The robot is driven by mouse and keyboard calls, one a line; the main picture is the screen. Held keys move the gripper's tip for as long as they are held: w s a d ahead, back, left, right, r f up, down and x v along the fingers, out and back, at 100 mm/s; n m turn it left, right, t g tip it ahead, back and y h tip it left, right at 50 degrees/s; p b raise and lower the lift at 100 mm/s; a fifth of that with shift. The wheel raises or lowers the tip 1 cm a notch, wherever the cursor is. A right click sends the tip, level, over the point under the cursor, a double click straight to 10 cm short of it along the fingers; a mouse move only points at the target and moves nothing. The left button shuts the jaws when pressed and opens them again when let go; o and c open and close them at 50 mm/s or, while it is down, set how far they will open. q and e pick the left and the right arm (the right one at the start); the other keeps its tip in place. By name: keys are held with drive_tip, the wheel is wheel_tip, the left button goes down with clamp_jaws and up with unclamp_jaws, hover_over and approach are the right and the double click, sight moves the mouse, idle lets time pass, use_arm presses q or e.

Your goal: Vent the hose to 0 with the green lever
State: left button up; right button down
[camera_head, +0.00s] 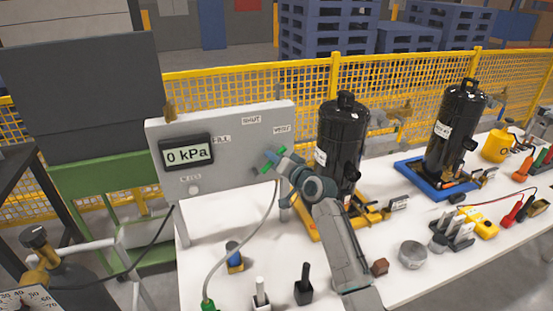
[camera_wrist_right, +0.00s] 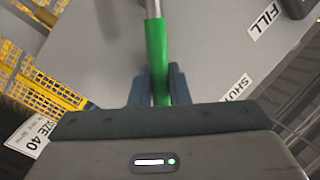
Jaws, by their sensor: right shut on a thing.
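The grey panel (camera_head: 225,170) carries a gauge (camera_head: 186,152) reading 0 kPa and labels FILL, SHUT and VENT. The green lever (camera_head: 265,168) is on its right side, below the VENT label (camera_head: 282,128), and slants up to the right. My right gripper (camera_head: 276,157) is shut on the lever. In the right wrist view the green lever (camera_wrist_right: 155,50) runs down between the fingers of the right gripper (camera_wrist_right: 155,85). The grey hose (camera_head: 245,240) hangs below the panel to a green fitting (camera_head: 208,305). My left gripper is not in view.
Black compressors (camera_head: 343,135) (camera_head: 457,125) stand right of the panel, the nearer one behind my right arm. A yellow fence (camera_head: 220,95) runs behind.

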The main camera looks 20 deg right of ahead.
drive_tip(key=a+r+n+p, duration=0.1)
drive_tip(key=n, duration=0.1)
drive_tip(key=a+r+n+g, duration=0.1)
drive_tip(key=shift+a+n+h+p, duration=0.25)
drive_tip(key=shift+n+h+p, duration=0.15)
drive_tip(key=shift+a+r+n+h+p, duration=0.15)
drive_tip(key=shift+a+n+h+p, duration=0.25)
drive_tip(key=shift+a+n, duration=0.45)
drive_tip(key=shift+a+n+g+h+p, duration=0.35)
drive_tip(key=shift+a+n+p, duration=0.2)
drive_tip(key=shift+n, duration=0.4)
drive_tip(key=shift+s+a, duration=0.1)
drive_tip(key=c, duration=1.4)
unclamp_jaws()
drive_tip(key=shift+o, duration=0.2)
drive_tip(key=shift+s, duration=0.1)
drive_tip(key=shift+s+b, duration=0.3)
drive_tip(key=b+v, duration=0.2)
drive_tip(key=v, duration=0.8)
drive_tip(key=shift+b, duration=0.35)
